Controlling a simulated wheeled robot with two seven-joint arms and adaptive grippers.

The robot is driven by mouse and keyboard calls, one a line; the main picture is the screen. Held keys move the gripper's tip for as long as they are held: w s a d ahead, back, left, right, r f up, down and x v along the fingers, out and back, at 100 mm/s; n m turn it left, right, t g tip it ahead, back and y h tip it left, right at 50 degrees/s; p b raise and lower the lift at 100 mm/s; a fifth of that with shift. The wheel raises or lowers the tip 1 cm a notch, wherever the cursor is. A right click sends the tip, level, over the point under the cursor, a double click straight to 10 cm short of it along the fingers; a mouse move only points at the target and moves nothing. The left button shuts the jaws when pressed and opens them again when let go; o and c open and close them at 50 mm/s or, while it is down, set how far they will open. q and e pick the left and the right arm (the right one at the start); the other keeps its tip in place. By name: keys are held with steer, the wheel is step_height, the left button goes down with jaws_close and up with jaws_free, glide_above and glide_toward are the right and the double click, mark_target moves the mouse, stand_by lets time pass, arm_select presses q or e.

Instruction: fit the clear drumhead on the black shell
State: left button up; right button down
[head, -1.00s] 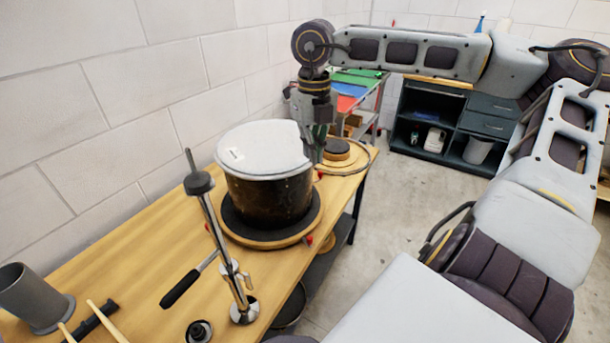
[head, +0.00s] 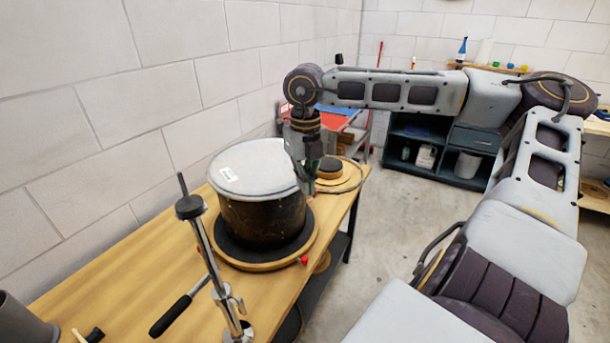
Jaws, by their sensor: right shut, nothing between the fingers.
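The black shell (head: 262,221) stands upright on a round dark pad with a wooden rim (head: 304,250) on the bench. The pale drumhead (head: 255,168), with a small white label, lies over the top of the shell. Whether it sits fully down all round cannot be told, as its right edge is partly behind my gripper. My right gripper (head: 308,186) points down at the right edge of the drumhead and shell. It is shut with nothing in it. My left gripper is not in view.
A chrome clamp stand with a black handle (head: 170,316) rises in front of the shell. A round wooden piece and hoop (head: 338,180) lie behind my gripper. A grey cup (head: 22,322) is at bottom left. The bench (head: 120,265) is clear left of the shell.

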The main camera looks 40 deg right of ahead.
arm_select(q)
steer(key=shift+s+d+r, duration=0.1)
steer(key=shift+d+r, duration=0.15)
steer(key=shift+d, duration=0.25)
arm_select(e)
step_height(320, 180, down, 7)
steer(key=shift+w+d, duration=0.15)
steer(key=shift+w, duration=0.15)
arm_select(q)
steer(key=shift+p, duration=0.3)
arm_select(e)
steer(key=shift+w+r, duration=0.1)
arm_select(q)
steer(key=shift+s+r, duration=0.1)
arm_select(e)
steer(key=shift+w+d, duration=0.15)
steer(key=shift+w, duration=0.2)
steer(key=shift+w, duration=0.2)
arm_select(q)
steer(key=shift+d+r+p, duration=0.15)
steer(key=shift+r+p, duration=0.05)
steer(key=shift+p, duration=0.1)
arm_select(e)
steer(key=shift+w+d, duration=0.3)
steer(key=shift+w, duration=0.55)
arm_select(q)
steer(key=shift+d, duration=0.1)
